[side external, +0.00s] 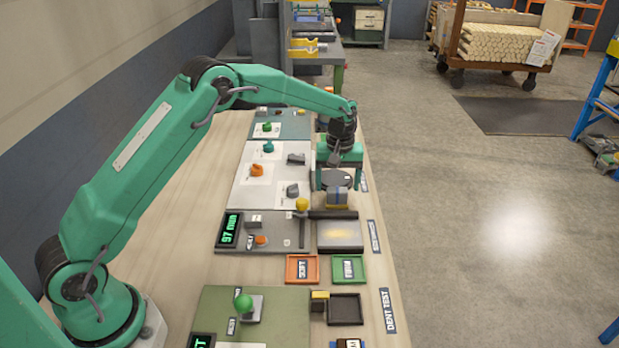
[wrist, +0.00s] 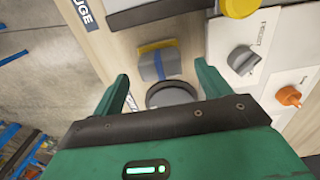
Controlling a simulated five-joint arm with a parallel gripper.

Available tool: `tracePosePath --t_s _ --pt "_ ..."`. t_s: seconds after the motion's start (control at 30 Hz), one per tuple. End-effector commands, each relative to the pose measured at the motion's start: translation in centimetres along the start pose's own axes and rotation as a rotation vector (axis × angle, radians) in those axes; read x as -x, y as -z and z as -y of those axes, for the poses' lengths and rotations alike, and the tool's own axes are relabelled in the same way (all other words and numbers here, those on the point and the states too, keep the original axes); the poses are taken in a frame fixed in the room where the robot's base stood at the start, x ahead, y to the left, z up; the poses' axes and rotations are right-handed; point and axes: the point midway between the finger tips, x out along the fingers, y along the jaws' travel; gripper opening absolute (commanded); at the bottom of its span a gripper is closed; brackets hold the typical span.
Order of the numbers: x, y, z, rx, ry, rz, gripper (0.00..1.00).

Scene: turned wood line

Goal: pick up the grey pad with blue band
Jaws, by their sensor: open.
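The grey pad with a blue band (wrist: 155,67) lies on the pale wooden bench in the wrist view, with a yellow strip along its far edge. In the side external view the pad (side external: 337,195) sits under and just in front of my gripper (side external: 338,181). In the wrist view my gripper (wrist: 164,78) is open and empty. Its two fingers stand wide apart on either side of the gap, and the pad shows beyond and between their tips. I cannot tell the exact height of the fingers above the bench.
A dark round disc (wrist: 172,94) lies close to the pad. A grey dial knob (wrist: 243,59) and an orange knob (wrist: 288,95) stand on white panels to the right. A grey plate (side external: 340,235) with a dark bar lies nearer the side camera. The bench edge is close by.

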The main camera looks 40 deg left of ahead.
Motion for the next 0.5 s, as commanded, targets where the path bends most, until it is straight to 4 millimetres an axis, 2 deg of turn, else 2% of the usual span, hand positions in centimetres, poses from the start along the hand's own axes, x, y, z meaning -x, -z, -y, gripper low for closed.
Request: tracePosePath --t_s 0.23,0.5 --pt "-2.8 -0.1 0.1 0.0 0.001 0.001 0.76" --pt "-3.4 0.0 0.1 0.0 0.0 0.0 0.76"
